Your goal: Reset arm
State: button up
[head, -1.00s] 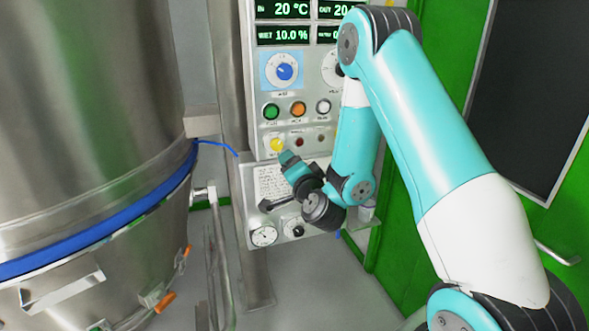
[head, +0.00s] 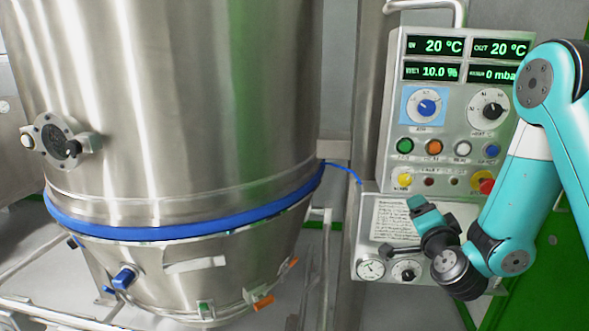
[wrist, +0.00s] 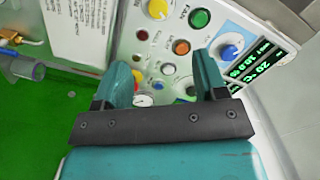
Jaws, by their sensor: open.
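My teal arm is at the right of the head view, folded down in front of the control panel. My gripper (head: 402,229) is in front of the panel's lower part, near the printed label sheet (head: 400,219). In the wrist view its two teal fingers (wrist: 163,88) stand apart with nothing between them. The control panel (head: 395,130) has green displays, a blue knob (head: 427,107), a black knob (head: 490,111) and several coloured buttons. The wrist view shows the panel beyond the fingers, turned round, with its blue knob (wrist: 230,51).
A large steel vessel (head: 180,110) with a blue band (head: 190,229) fills the left of the head view. Its lower cone carries orange and blue fittings. A steel post and rails stand between vessel and panel. Green floor or wall shows at the lower right.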

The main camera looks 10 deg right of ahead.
jog(key=a+r+n+g+y, duration=0.2)
jog(key=a+r+n+y, duration=0.1)
jog(key=a+n+y, duration=0.65)
jog(key=s+a+r+n+g+y, duration=0.2)
jog(key=s+a+n+g, duration=0.2)
jog(key=s+a+g, duration=0.45)
jog(key=s+a+r+n+g+h, duration=0.1)
jog(key=s+n+g, duration=0.2)
jog(key=s, duration=0.7)
jog(key=s+a+r+n+g+h, duration=0.1)
jog(key=s+n, duration=0.4)
jog(key=s, duration=0.5)
jog(key=g+h, duration=0.1)
jog(key=g, duration=0.1)
jog(key=shift+s+a+g, duration=0.2)
jog(key=shift+s+g, duration=0.05)
jog(key=shift+g, duration=0.1)
